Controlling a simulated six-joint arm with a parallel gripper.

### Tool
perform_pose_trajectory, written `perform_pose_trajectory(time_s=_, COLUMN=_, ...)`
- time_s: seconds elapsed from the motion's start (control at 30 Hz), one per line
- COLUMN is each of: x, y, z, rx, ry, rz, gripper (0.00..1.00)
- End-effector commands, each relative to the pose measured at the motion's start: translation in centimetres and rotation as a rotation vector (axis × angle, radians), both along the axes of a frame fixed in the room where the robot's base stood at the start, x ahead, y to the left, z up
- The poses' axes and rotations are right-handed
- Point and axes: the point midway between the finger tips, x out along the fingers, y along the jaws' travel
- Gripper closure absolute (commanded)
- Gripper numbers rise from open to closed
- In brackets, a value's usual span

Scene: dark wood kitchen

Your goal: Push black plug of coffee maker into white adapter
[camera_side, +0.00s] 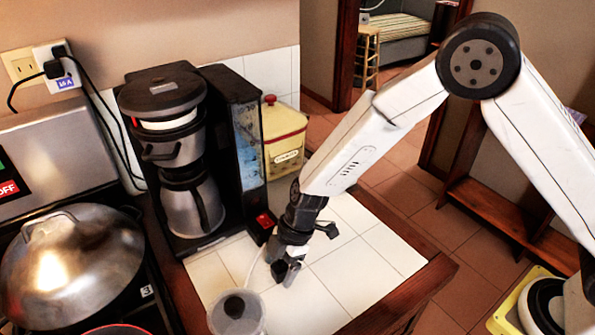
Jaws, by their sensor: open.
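The white adapter (67,83) is on the wall at the upper left, with a blue label at its lower edge. Two black plugs are at it: an upper black plug (59,51), and a lower black plug (53,69) with a cord looping left. Black cords run down the wall toward the coffee maker (162,100). I cannot tell how deep either plug sits, nor for certain which belongs to the coffee maker. My gripper (283,275) is open, low over the white tiled counter, right of the coffee maker and far from the adapter.
A clear cup (220,318) with a dark round thing stands below left of my gripper. A pale curved strand rises beside it. A yellow canister with a red lid (284,135) stands behind. A large lidded pan (72,265) is on the stove at left. The right counter tiles are clear.

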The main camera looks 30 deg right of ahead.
Motion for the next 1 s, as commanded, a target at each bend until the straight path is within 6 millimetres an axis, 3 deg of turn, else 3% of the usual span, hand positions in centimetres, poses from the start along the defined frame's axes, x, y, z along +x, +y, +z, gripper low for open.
perform_pose_trajectory(time_s=0.2, x=0.0, y=-0.02, z=0.01, rx=0.0, ry=0.0, rz=0.0, gripper=0.15)
perform_pose_trajectory(time_s=0.47, x=-0.01, y=-0.02, z=0.02, rx=0.0, ry=0.0, rz=0.0, gripper=0.97)
perform_pose_trajectory(time_s=1.0, x=0.04, y=0.01, z=0.9, rx=0.001, ry=-0.002, rz=0.002, gripper=1.0)
